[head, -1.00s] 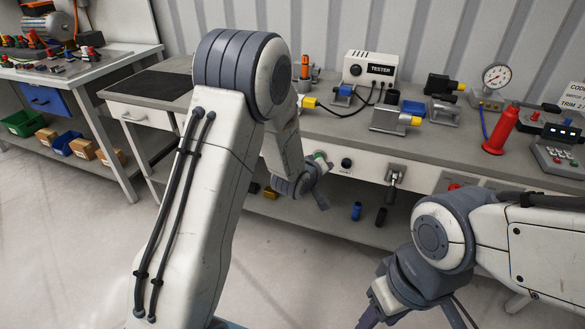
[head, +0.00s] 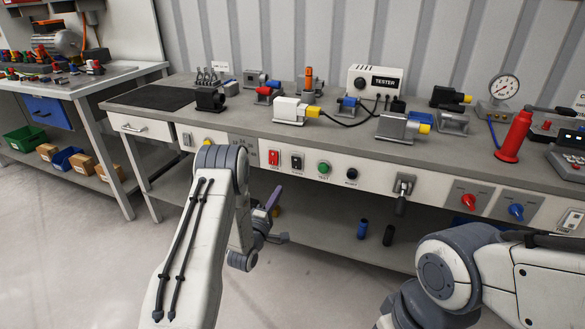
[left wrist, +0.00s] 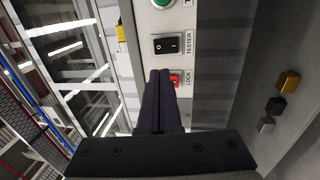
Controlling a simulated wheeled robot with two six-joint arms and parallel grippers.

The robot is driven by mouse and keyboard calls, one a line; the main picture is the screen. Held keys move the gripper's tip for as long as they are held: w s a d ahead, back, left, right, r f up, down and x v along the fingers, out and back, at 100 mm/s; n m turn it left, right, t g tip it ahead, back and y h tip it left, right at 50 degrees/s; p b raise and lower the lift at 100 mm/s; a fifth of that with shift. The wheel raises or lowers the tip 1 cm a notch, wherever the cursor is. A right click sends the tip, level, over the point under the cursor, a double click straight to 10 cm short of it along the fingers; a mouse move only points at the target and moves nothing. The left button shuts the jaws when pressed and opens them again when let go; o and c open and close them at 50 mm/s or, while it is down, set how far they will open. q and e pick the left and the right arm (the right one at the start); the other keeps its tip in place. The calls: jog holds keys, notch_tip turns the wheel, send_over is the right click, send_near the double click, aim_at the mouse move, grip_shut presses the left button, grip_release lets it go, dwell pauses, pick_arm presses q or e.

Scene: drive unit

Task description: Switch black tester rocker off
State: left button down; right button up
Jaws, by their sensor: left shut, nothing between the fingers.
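The black tester rocker (head: 297,160) sits on the white front panel of the bench, between a red rocker (head: 274,157) and a green button (head: 324,168). In the left wrist view the black rocker (left wrist: 166,45) has the label TESTER beside it. I cannot tell which way it is tipped. My left gripper (head: 274,197) is below and in front of the panel, apart from it. In the left wrist view its shut, empty fingers (left wrist: 160,75) point toward the panel and partly cover the red rocker (left wrist: 174,79) labelled LOCK. My right arm shows at the lower right; its gripper is out of view.
The white tester box (head: 376,82) stands at the back of the bench top. A black button (head: 352,173), a lever (head: 403,192), a red knob (head: 468,200) and a blue knob (head: 516,210) are further right on the panel. The floor before the bench is clear.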

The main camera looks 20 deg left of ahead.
aim_at(295, 160)
pick_arm(q)
jog(key=w, duration=0.4)
jog(key=w+r+b, duration=0.1)
jog(key=w, duration=0.4)
jog(key=w+r, duration=0.1)
jog(key=w, duration=0.3)
jog(key=shift+w+d, duration=0.25)
jog(key=shift+r, duration=0.1)
